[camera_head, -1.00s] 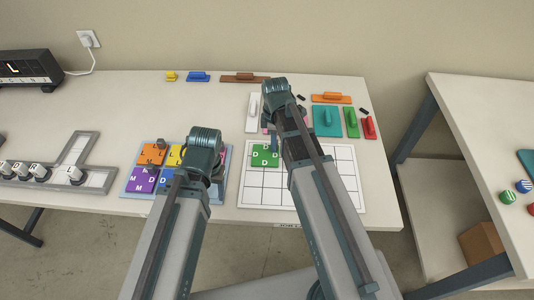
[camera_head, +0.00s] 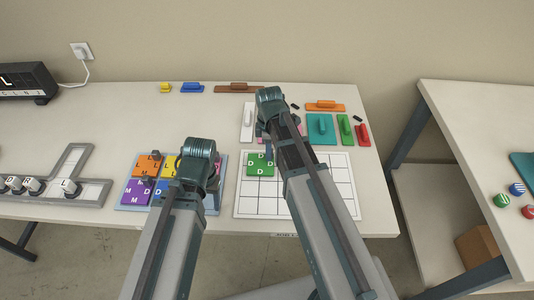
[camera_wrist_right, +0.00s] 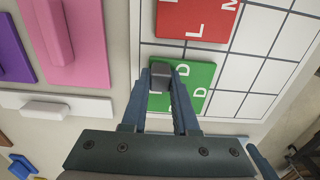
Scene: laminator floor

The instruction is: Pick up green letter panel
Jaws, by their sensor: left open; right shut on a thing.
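The green letter panel (camera_head: 260,168) lies at the upper left of the white grid board (camera_head: 243,203), with white D letters on its face. In the right wrist view, the green panel (camera_wrist_right: 200,78) has a dark grey knob between the fingertips of my right gripper (camera_wrist_right: 162,77), which is shut on that knob. The panel looks level with the board; I cannot see a gap under it. In the head view my right arm hides part of the board. My left gripper (camera_head: 188,172) is open over the coloured panels in the blue tray (camera_head: 220,178); its fingertips are mostly hidden.
Orange (camera_head: 147,165) and purple (camera_head: 137,190) letter panels lie in the tray. In the wrist view, a red letter panel (camera_wrist_right: 200,20) lies beside the green one. Handled plates, including teal (camera_head: 320,128) and white (camera_head: 248,122), lie behind the board. The table's front edge is close.

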